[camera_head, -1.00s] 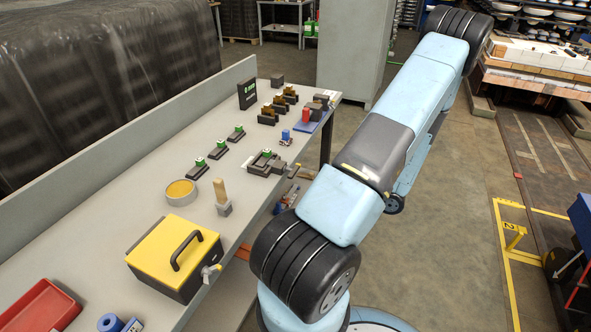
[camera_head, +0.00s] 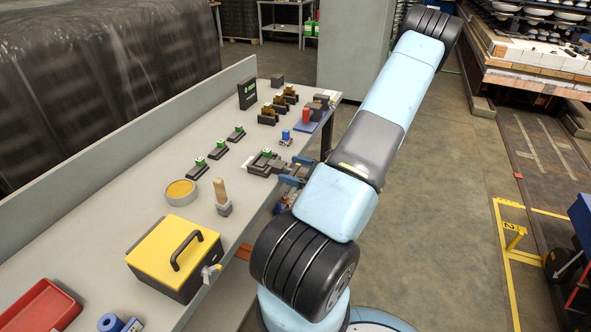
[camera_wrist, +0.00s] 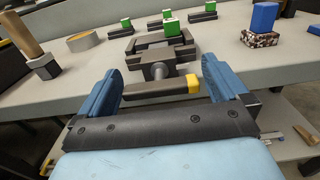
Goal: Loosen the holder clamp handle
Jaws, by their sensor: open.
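The holder clamp (camera_head: 264,163) is a dark block at the bench's right edge, with a green-topped piece on it. In the wrist view the holder clamp (camera_wrist: 140,45) is straight ahead. Its handle (camera_wrist: 150,92) is a dark crossbar with a yellow end, lying roughly level on a grey screw. My gripper (camera_wrist: 160,75) is open, its blue fingers on either side of the handle, with a gap visible at the right. In the head view my gripper (camera_head: 294,175) is at the bench edge beside the clamp; the handle is mostly hidden there.
A wooden-handled tool (camera_head: 222,197), a tape roll (camera_head: 181,192) and a yellow-lidded box (camera_head: 174,256) stand nearer on the bench. A blue-topped piece (camera_head: 285,137) and a blue tray with a red part (camera_head: 307,120) are farther along. A shelf with items lies below the bench edge.

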